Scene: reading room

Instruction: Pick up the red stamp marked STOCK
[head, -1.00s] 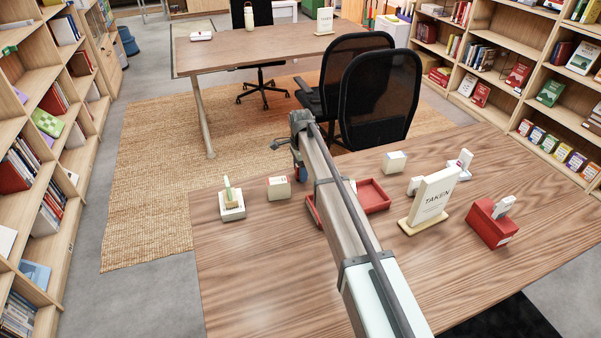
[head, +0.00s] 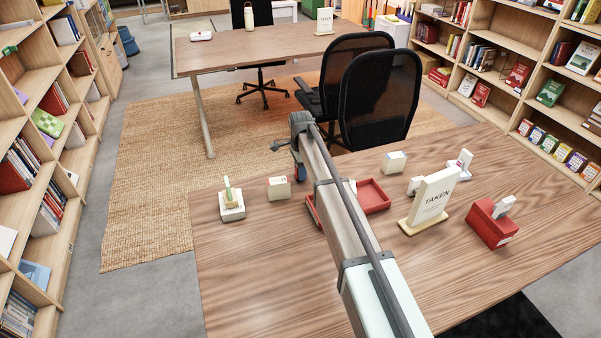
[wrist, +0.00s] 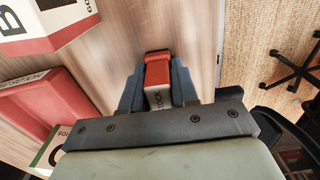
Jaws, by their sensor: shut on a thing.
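In the wrist view my gripper (wrist: 156,82) is shut on a stamp (wrist: 158,72) with a red end and a white label. The label's dark letters are partly covered, and I read only a piece of the word. The stamp sits between the two dark fingers, over wood-grained table top. I cannot tell whether it touches the table. In the head view my gripper (head: 298,168) is at the far edge of the near table, largely hidden by my own arm, with a little red showing at it.
The near table (head: 255,285) also holds white blocks (head: 278,188), a white stand (head: 232,206), a red tray (head: 373,195), a TAKEN sign (head: 432,196) and a red box (head: 491,225). Black chairs (head: 380,95) stand beyond.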

